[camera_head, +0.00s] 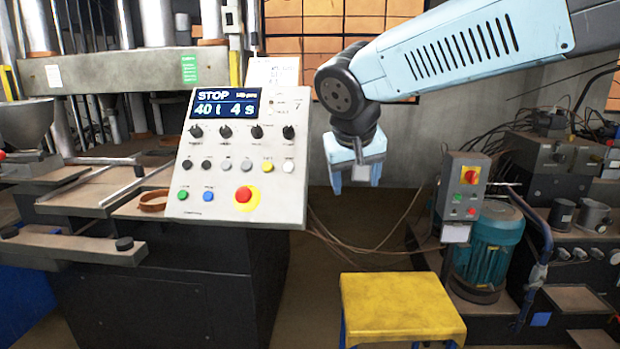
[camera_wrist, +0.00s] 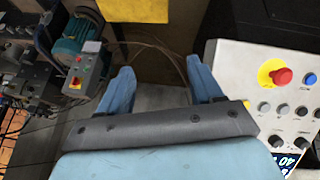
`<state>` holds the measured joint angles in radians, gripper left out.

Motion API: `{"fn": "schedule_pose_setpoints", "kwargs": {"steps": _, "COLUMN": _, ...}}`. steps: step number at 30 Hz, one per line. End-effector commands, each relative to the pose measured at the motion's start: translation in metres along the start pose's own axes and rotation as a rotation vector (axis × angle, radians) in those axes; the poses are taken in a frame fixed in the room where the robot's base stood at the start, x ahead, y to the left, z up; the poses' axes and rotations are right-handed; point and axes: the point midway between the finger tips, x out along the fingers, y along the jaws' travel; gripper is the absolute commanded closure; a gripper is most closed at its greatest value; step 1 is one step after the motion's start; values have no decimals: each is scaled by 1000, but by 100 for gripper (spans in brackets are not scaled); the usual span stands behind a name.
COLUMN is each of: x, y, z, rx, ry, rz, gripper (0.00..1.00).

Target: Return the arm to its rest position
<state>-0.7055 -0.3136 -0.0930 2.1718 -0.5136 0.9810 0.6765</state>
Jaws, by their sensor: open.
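My gripper (camera_head: 357,172) hangs from the light blue arm, pointing down, to the right of the white control panel (camera_head: 208,170) and apart from it. Its two blue fingers are spread with nothing between them. In the wrist view my gripper (camera_wrist: 160,85) is also open and empty, with the panel (camera_wrist: 262,95) at the right. The panel's display reads STOP, 40 t and 4 s. A red button on a yellow ring (camera_head: 243,195) sits low on the panel.
A yellow-topped stool (camera_head: 400,306) stands below my gripper at the front. A teal motor (camera_head: 488,250) and a grey switch box (camera_head: 463,190) are at the right. The press bench (camera_head: 90,195) fills the left. Cables (camera_head: 350,243) lie on the floor between.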

Motion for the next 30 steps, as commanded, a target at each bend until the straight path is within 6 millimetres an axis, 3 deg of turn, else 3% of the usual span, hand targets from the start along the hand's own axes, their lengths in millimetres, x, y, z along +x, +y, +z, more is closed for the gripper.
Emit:
{"fn": "schedule_pose_setpoints", "kwargs": {"steps": 1, "x": 0, "y": 16, "z": 9, "rx": 19, "ry": -10, "rz": -5, "gripper": 34}}
{"fn": "schedule_pose_setpoints", "kwargs": {"steps": 6, "x": 0, "y": 54, "z": 41, "rx": 54, "ry": -42, "rz": -36, "gripper": 34}}
{"fn": "schedule_pose_setpoints", "kwargs": {"steps": 15, "x": -4, "y": 101, "z": 102, "rx": 120, "ry": -56, "rz": -86, "gripper": 34}}
{"fn": "schedule_pose_setpoints", "kwargs": {"steps": 24, "x": -8, "y": 121, "z": 155, "rx": 176, "ry": -28, "rz": -117, "gripper": 34}}
{"fn": "schedule_pose_setpoints", "kwargs": {"steps": 30, "x": -8, "y": 124, "z": 171, "rx": 191, "ry": -13, "rz": -125, "gripper": 34}}
